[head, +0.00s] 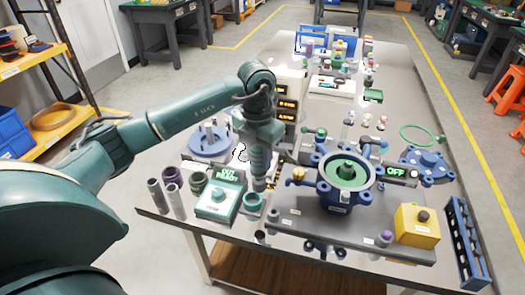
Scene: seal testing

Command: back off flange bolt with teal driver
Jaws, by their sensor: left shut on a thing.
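My left gripper (262,132) points down over the left-middle of the table and is shut on the teal driver (260,158). The driver hangs upright with its ribbed body below the fingers. Its lower end is just above and behind a teal cup (253,203); I cannot tell whether they touch. The blue flange (329,194) with a green centre (346,172) sits on a grey plate to the right of the driver, apart from it. Bolt heads around its rim are small, and I cannot tell which is meant. My right gripper is not in view.
A teal box with a lit display (222,199) and dark cylinders stand left of the driver. A yellow box (416,228) and a blue rack (464,240) stand at the right. A second blue flange (428,160) lies behind them. Small parts crowd the back.

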